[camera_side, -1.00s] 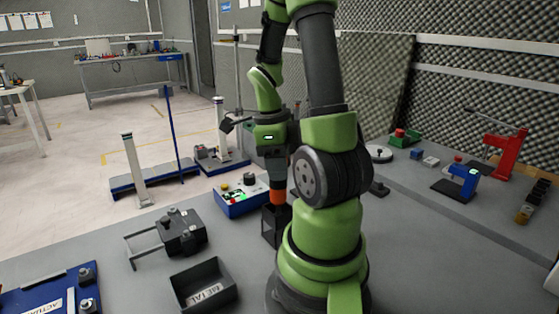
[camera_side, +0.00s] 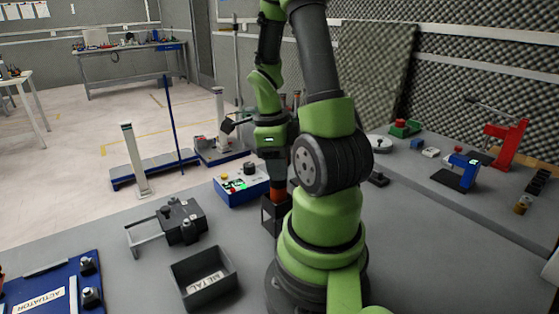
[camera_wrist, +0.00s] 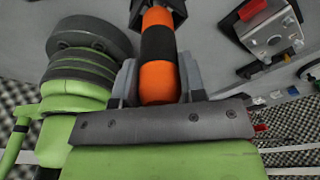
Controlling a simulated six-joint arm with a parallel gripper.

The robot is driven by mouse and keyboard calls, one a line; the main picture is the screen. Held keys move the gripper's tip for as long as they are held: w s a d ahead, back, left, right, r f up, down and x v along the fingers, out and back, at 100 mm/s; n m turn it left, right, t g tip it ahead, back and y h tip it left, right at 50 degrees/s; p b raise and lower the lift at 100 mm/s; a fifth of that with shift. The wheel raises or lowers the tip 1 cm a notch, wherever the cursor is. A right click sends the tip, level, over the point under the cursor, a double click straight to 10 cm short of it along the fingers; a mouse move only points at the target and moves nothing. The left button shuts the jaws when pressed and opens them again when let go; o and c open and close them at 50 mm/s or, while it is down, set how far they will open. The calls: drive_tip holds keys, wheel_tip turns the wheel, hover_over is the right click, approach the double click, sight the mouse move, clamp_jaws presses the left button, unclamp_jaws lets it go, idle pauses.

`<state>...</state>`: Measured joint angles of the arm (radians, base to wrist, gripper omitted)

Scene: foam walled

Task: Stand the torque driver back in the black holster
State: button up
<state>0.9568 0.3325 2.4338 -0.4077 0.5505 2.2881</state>
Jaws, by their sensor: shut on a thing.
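The torque driver (camera_wrist: 158,82) has an orange and black handle and stands upright. My gripper (camera_wrist: 160,88) is shut on its orange part, one finger on each side. In the side view the driver (camera_side: 278,194) shows as a short orange band below my gripper (camera_side: 274,176). The black holster (camera_side: 269,217) is an open-framed stand on the bench, directly under the driver. Its dark rim (camera_wrist: 136,14) shows at the top edge of the wrist view, around the driver's far end. The driver's lower end is hidden there, and its depth in the holster cannot be told.
A blue control box (camera_side: 236,193) stands close behind and left of the holster. A grey fixture (camera_side: 186,220) and a dark open bin labelled METAL (camera_side: 222,293) are left of it. My arm's base is close on the right.

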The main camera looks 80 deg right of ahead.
drive_tip(key=shift+f, duration=0.55)
drive_tip(key=o, duration=1.1)
drive_tip(key=shift+c, duration=0.2)
drive_tip(key=r, duration=0.3)
drive_tip(key=w+r, duration=0.1)
drive_tip(key=r, duration=0.6)
drive_tip(key=shift+w, duration=0.25)
